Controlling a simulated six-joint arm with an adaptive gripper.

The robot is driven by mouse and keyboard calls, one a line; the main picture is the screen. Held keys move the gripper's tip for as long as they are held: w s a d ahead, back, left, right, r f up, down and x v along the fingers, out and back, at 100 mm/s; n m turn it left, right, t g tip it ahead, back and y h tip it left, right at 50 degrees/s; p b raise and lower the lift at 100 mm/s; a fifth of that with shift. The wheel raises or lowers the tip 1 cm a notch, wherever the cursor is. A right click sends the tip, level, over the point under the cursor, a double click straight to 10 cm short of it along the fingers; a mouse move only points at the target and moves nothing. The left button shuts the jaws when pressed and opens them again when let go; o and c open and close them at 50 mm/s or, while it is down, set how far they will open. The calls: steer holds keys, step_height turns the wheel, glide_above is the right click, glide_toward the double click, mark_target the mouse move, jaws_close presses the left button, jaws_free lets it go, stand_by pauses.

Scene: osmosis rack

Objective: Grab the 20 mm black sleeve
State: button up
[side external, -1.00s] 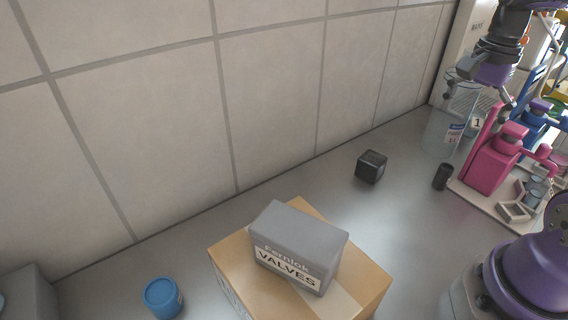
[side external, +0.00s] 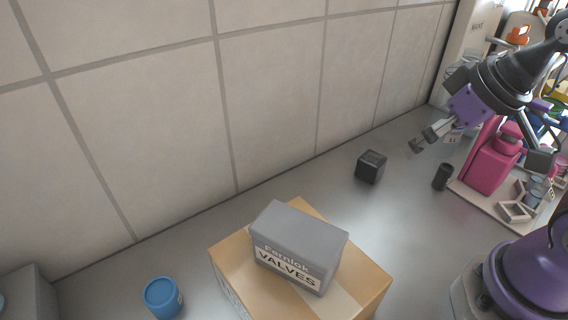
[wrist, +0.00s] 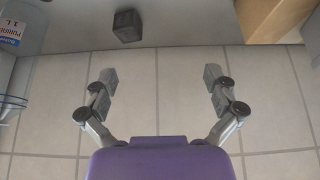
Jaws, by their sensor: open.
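The black sleeve (side external: 442,177) is a small dark upright cylinder on the grey bench, just left of the pink pump's base plate in the side view. I do not see it in the wrist view. My gripper (side external: 418,145) is raised above the bench, up and to the left of the sleeve and apart from it. In the wrist view my gripper (wrist: 160,76) has its two fingers spread wide with nothing between them, facing the tiled wall.
A black cube (side external: 371,167) stands left of the sleeve and shows in the wrist view (wrist: 127,26). The pink pump (side external: 492,160) crowds the sleeve's right. A cardboard box (side external: 228,262) carries a grey valves box (side external: 300,240). A blue cylinder (side external: 162,298) stands front left.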

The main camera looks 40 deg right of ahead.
steer(key=c, duration=0.5)
steer(key=n+g, duration=0.2)
steer(key=g, duration=0.3)
glide_above(448, 167)
steer(key=a, duration=0.1)
steer(key=f, duration=0.4)
steer(key=shift+w+a+f, duration=0.1)
steer(key=shift+w+f, duration=0.15)
steer(key=shift+f, duration=0.05)
steer(key=shift+s+d+f+n+g, duration=0.3)
steer(key=shift+d+f+n, duration=0.1)
steer(key=shift+d+f, duration=0.4)
step_height(448, 167, down, 4)
steer(key=shift+r, duration=0.15)
steer(key=shift+a+f, duration=0.15)
steer(key=shift+f, duration=2.85)
